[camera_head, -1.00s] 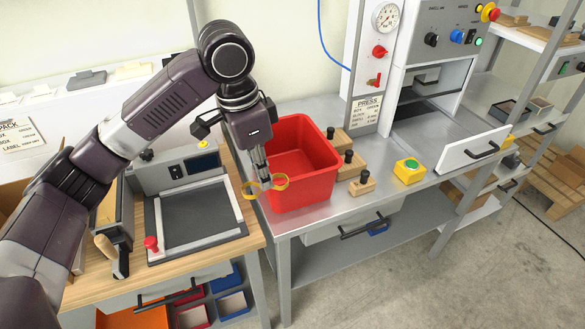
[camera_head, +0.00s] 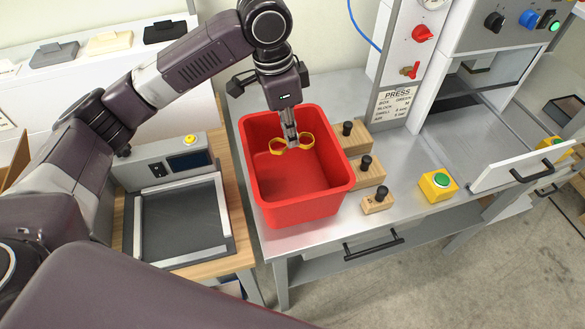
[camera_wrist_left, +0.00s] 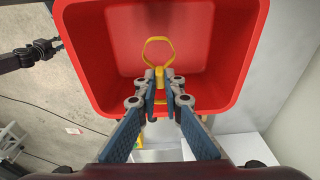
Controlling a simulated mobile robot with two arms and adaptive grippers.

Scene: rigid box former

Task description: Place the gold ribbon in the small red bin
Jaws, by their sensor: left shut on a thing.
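The small red bin (camera_head: 252,190) stands on the grey metal table, open at the top. My left gripper (camera_head: 291,138) is over the bin's opening, pointing down, and is shut on the gold ribbon (camera_head: 276,146), whose two loops stick out on either side of the fingers. In the left wrist view the fingers (camera_wrist_left: 163,88) pinch the ribbon (camera_wrist_left: 158,44), with one loop showing against the red bin (camera_wrist_left: 90,60). I cannot tell exactly how deep the ribbon is below the rim. My right gripper is not clearly in the head view.
Wooden blocks with black knobs (camera_head: 377,200) stand right of the bin. A yellow box with a green button (camera_head: 438,185) sits farther right, near the press (camera_head: 400,100). A framed dark plate (camera_head: 180,220) lies on the wooden bench at left.

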